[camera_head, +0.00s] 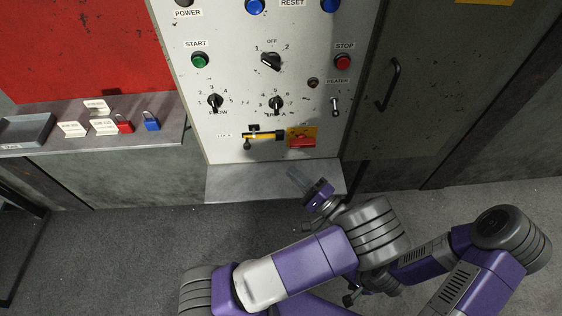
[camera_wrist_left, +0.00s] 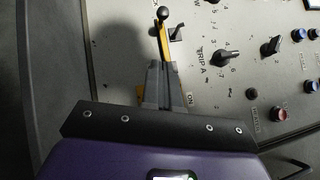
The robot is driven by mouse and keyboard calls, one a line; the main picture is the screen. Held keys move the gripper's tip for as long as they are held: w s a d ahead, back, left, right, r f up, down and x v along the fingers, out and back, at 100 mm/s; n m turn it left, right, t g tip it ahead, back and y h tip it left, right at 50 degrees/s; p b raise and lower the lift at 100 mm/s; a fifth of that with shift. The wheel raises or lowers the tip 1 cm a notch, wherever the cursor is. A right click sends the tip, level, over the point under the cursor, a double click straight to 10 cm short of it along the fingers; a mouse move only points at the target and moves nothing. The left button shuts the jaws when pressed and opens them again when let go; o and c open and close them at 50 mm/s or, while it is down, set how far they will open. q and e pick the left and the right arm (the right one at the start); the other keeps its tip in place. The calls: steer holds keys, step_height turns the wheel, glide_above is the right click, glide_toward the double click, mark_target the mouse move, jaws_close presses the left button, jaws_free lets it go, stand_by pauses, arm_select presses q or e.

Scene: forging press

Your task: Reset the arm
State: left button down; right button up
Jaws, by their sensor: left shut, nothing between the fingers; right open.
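My left gripper (camera_head: 298,177) points up and left in front of the lower edge of the control panel (camera_head: 230,90). In the left wrist view its two grey fingers (camera_wrist_left: 163,72) are together with nothing between them. A yellow lever with a black ball knob (camera_wrist_left: 163,14) shows beyond the fingertips; I cannot tell whether they touch it. In the head view the yellow lock bar (camera_head: 262,135) lies across, left of and above the gripper. My right arm (camera_head: 480,275) comes in from the lower right and folds behind my left arm (camera_head: 315,260).
The panel carries dials, a green start button (camera_head: 200,60), a red stop button (camera_head: 344,62) and a red box on a yellow plate (camera_head: 302,138). A door handle (camera_head: 390,84) is at right. A shelf (camera_head: 165,130) at left holds red and blue padlocks, tags and a tray.

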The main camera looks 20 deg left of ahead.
arm_select(q)
steer(key=shift+v, duration=0.9)
steer(key=s+a+f+g+h+p, duration=0.1)
steer(key=a+f+g, duration=0.1)
steer(key=s+a+f+m+g, duration=0.1)
steer(key=s+a+f+g, duration=0.1)
steer(key=g, duration=0.1)
steer(key=s+a+f+m+g+h+p, duration=0.1)
steer(key=a+f+g, duration=0.1)
steer(key=f, duration=0.1)
steer(key=shift+s+a+h+p, duration=0.3)
steer(key=shift+a, duration=0.05)
steer(key=s+f+n+g+h, duration=0.1)
steer(key=s+f+g+h, duration=0.5)
steer(key=s+f+h, duration=0.35)
steer(key=s+d+f+n+h+b, duration=0.2)
steer(key=s+d+f+n+h, duration=0.2)
steer(key=s+d+f+h, duration=0.3)
steer(key=w+d+f+n+t+h, duration=0.1)
steer(key=w+d+n+t+h, duration=0.1)
steer(key=w+n+t+h, duration=0.2)
steer(key=w+n+t, duration=0.2)
steer(key=w, duration=0.1)
steer(key=shift+w+d+f+t+b, duration=0.2)
steer(key=shift+w+d+t+b, duration=0.1)
steer(key=shift+t, duration=0.1)
